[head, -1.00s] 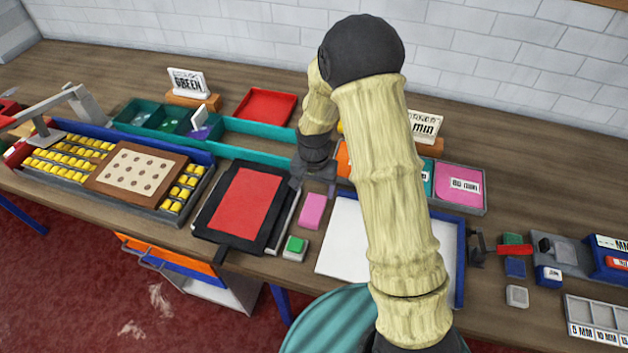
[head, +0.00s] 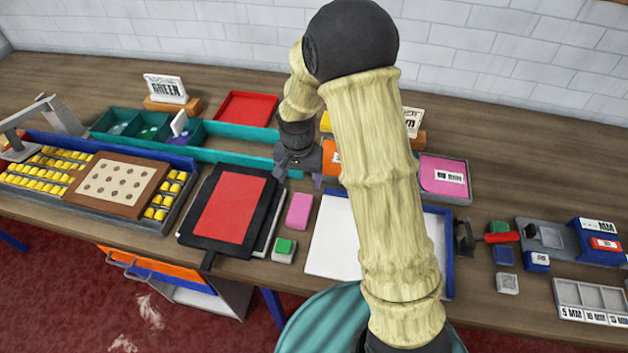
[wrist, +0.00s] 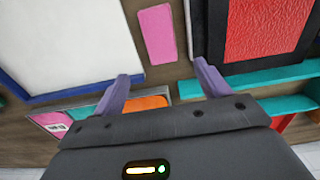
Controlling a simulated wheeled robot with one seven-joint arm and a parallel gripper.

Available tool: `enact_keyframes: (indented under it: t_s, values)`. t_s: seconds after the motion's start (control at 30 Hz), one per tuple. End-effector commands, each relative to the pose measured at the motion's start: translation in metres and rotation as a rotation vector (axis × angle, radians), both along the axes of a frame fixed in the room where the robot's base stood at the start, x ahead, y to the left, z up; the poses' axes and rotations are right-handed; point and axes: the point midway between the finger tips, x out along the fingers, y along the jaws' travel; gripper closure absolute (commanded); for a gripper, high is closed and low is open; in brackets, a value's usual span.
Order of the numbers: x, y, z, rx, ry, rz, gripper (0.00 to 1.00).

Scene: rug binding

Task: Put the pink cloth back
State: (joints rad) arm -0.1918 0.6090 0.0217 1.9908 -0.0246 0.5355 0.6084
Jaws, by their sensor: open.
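The pink cloth (head: 299,211) is a small flat rectangle on the brown table, between a black board with a red panel (head: 229,207) and a white board in a blue frame (head: 331,236). In the wrist view the pink cloth (wrist: 157,33) lies beyond my fingertips, roughly in line with the gap between them. My gripper (head: 300,177) is just behind the cloth in the head view, pointing down, apart from it. Its purple fingers are spread and empty in the wrist view (wrist: 161,70). My arm hides part of the white board.
A green-topped block (head: 284,249) sits in front of the cloth. Behind my gripper are teal compartments (head: 235,143) and a red tray (head: 247,108). A tray at right holds a labelled pink piece (head: 442,172). An orange piece (wrist: 147,102) shows near my fingers.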

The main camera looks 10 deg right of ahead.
Motion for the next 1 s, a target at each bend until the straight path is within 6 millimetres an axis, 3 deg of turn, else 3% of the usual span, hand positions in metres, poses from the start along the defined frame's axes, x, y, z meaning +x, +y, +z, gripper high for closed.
enact_keyframes:
  t_s: [0.17, 0.4, 0.63, 0.77, 1.0]
  values:
    - [-0.022, -0.023, 0.031, 0.004, -0.046, 0.063, 0.25]
    - [-0.082, -0.064, 0.080, -0.008, -0.139, 0.218, 0.25]
    - [-0.139, -0.089, 0.103, -0.038, -0.211, 0.347, 0.25]
    - [-0.151, -0.093, 0.105, -0.046, -0.223, 0.375, 0.25]
    - [-0.151, -0.093, 0.105, -0.046, -0.223, 0.378, 0.25]
